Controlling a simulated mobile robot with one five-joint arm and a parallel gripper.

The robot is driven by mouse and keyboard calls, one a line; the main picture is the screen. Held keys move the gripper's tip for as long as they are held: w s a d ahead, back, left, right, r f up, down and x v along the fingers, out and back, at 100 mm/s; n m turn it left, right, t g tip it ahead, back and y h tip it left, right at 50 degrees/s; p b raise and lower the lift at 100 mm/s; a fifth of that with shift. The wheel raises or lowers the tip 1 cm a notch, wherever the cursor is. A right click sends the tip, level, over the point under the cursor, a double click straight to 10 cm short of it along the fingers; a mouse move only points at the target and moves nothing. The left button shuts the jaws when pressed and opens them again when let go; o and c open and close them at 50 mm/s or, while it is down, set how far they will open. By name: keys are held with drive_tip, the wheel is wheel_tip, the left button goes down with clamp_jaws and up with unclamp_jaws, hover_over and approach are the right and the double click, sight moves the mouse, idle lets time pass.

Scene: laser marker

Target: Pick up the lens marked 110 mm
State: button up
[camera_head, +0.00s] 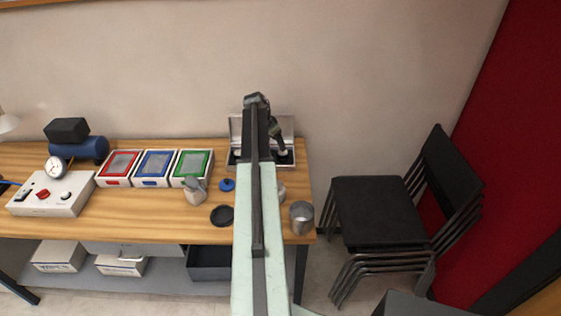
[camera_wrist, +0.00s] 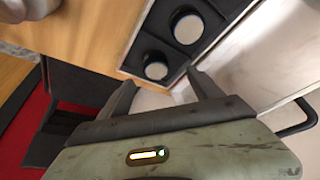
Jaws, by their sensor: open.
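An open silver case (camera_head: 288,124) stands at the back right of the table, partly hidden behind my arm. In the wrist view, its black foam insert (camera_wrist: 172,53) holds two round, pale-topped lenses with dark rims. One lens (camera_wrist: 155,69) is nearer my gripper, and the other lens (camera_wrist: 187,28) is farther away. No marking is readable, so I cannot tell which one is 110 mm. My gripper (camera_wrist: 163,84) is open and empty, with the nearer lens showing between and just beyond its fingertips. My gripper also shows over the case in the head view (camera_head: 279,143).
Red (camera_head: 119,165), blue (camera_head: 154,166) and green (camera_head: 190,165) framed boxes stand left of the case. A metal cup (camera_head: 301,216), black disc (camera_head: 222,215) and blue cap (camera_head: 227,184) are nearer the front. Stacked black chairs (camera_head: 385,212) stand right of the table.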

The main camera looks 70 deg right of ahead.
sight(282, 153)
drive_tip(key=b+x, duration=0.4)
drive_tip(key=x, duration=0.1)
drive_tip(key=s+b+x, duration=0.1)
drive_tip(key=b+x, duration=0.2)
drive_tip(key=shift+d, duration=0.1)
drive_tip(key=shift+r, duration=0.25)
drive_tip(key=c, duration=1.6)
drive_tip(key=p+v, duration=0.4)
drive_tip(key=shift+s+d+r, duration=0.1)
drive_tip(key=shift+s+d, duration=0.15)
drive_tip(key=w+a, duration=0.1)
drive_tip(key=a, duration=0.3)
drive_tip(key=w+a+p, duration=0.1)
drive_tip(key=w+a, duration=0.1)
drive_tip(key=a, duration=0.3)
drive_tip(key=w+a+r, duration=0.1)
drive_tip(key=w+a, duration=0.1)
drive_tip(key=a, duration=0.3)
drive_tip(key=shift+a, duration=0.1)
